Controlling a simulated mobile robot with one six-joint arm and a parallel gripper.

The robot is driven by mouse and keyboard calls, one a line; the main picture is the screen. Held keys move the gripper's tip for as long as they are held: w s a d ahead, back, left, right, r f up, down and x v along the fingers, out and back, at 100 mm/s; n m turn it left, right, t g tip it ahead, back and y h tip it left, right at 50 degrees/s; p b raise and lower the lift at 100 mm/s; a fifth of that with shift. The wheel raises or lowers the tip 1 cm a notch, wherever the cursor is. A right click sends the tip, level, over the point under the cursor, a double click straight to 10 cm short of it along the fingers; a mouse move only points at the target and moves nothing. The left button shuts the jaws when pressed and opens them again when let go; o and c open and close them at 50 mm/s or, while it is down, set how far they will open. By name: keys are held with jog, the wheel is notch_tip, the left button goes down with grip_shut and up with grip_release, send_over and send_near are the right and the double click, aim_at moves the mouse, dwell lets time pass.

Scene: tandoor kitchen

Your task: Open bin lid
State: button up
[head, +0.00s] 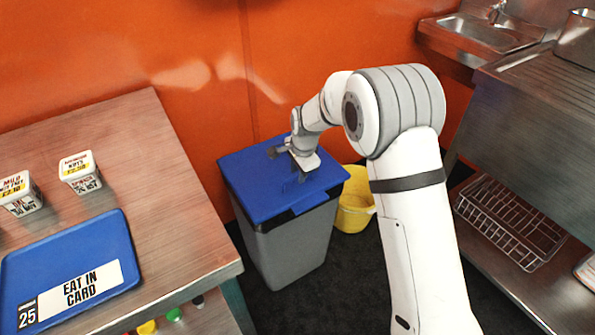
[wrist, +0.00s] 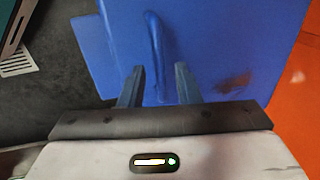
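The bin (head: 290,248) has a grey body and stands on the dark floor against the orange wall. Its blue lid (head: 250,190) lies flat and closed on top, with a tab at the front edge. My gripper (head: 287,165) is over the lid. In the wrist view its two dark fingers (wrist: 158,70) are apart. A raised blue handle (wrist: 156,45) on the lid runs into the space between them, and I see no finger pressing on it. Whether the fingertips touch the lid cannot be told.
A yellow bucket (head: 354,212) stands right beside the bin. At right are a steel counter (head: 545,110), a sink (head: 485,32) and a wire basket (head: 510,225) on a low shelf.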

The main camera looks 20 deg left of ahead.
grip_shut()
jog(key=shift+a, duration=0.1)
jog(key=shift+r, duration=0.15)
